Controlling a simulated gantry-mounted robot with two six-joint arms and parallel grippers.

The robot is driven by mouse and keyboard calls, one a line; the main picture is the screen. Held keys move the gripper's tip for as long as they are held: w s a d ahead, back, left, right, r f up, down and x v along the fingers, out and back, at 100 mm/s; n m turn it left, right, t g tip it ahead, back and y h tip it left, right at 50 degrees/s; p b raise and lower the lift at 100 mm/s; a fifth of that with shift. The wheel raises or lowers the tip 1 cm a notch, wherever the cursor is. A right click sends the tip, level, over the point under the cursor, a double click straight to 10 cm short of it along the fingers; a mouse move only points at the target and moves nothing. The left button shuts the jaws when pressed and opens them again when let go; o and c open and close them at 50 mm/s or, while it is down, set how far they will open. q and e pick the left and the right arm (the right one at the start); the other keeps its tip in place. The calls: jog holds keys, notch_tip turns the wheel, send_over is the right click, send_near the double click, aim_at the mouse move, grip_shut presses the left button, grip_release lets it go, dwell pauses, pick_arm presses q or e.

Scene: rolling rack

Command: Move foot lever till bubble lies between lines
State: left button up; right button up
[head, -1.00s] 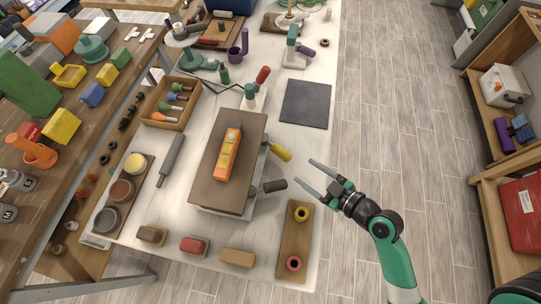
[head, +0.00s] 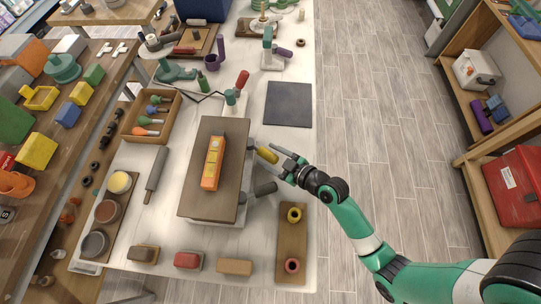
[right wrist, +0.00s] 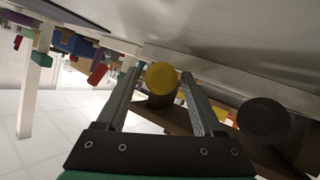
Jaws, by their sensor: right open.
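An orange spirit level (head: 212,163) with yellowish windows lies on the brown top plate (head: 232,190) of a raised platform. The bubble and lines are too small to read. Two foot levers stick out from the platform's right side: a yellow-ended one (head: 267,155) and a dark grey-ended one (head: 265,189). My right gripper (head: 283,163) is open at the yellow lever's end. In the right wrist view the yellow end (right wrist: 161,78) shows between the fingertips, with the dark end (right wrist: 264,120) outside them to the right. Contact cannot be told. My left gripper is not in view.
A wooden strip with two ring-topped pieces (head: 292,240) lies nearer the front right. A dark square mat (head: 288,104) lies behind the gripper. A red-handled toggle tool (head: 235,92) stands behind the platform. Floor is clear right of the table.

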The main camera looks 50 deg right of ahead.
grip_shut()
jog(key=shift+r, duration=0.1)
dwell(1.2)
